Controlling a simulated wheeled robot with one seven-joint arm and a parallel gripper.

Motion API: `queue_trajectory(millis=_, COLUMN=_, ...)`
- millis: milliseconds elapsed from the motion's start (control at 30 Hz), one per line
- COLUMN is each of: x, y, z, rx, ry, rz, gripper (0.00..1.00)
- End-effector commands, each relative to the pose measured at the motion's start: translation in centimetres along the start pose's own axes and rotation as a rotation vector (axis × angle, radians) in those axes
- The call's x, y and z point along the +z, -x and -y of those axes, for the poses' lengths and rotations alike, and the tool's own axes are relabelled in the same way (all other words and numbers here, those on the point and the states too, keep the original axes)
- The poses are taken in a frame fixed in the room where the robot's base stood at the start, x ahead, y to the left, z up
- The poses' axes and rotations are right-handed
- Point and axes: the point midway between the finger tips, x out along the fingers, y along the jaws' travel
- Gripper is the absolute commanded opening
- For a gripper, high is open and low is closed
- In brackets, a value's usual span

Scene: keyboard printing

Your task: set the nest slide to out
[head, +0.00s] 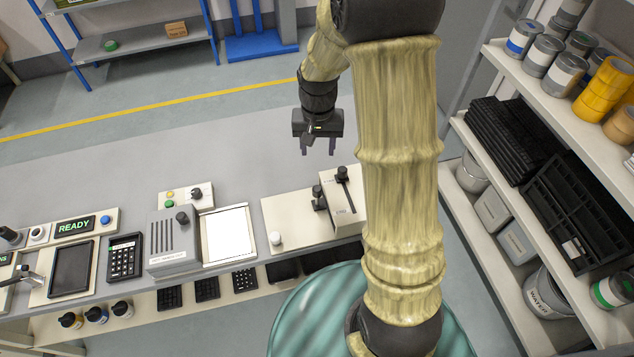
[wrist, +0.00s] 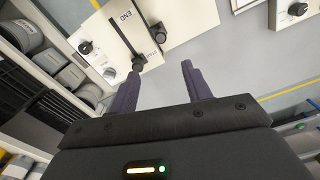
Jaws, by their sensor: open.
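A beige unit with a raised box (head: 348,208) sits on the bench left of my arm. A dark slot in its top carries a black knob (head: 343,173) at the far end. A second black knob (head: 319,199) stands beside the box on the lower plate. In the wrist view a black slide knob (wrist: 138,64) is at the end of a slot, just beyond the left fingertip. I cannot tell which knob is the nest slide; the labels are hard to read. My gripper (head: 318,150) is open and empty, beyond the unit and apart from it; its fingers also show in the wrist view (wrist: 164,78).
My arm hides the unit's right side. A white knob (head: 275,238) stands at the plate's left. Left of it are a white panel (head: 228,233), a grey box (head: 172,240) and a READY display (head: 75,227). A shelf (head: 470,200) stands at right.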

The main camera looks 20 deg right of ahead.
Motion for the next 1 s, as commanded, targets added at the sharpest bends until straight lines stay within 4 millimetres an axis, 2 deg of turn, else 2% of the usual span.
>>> queue_trajectory(millis=100, x=-0.7, y=-0.4, z=0.2, rx=0.003, ry=-0.018, rz=0.012, gripper=0.49)
queue_trajectory(millis=433, x=-0.7, y=-0.5, z=0.2, rx=0.003, ry=-0.018, rz=0.012, gripper=0.49)
queue_trajectory(millis=567, x=-0.6, y=-1.2, z=0.2, rx=0.004, ry=-0.018, rz=0.014, gripper=0.49)
queue_trajectory(millis=1000, x=-0.5, y=-7.4, z=0.1, rx=0.004, ry=-0.018, rz=0.017, gripper=0.49)
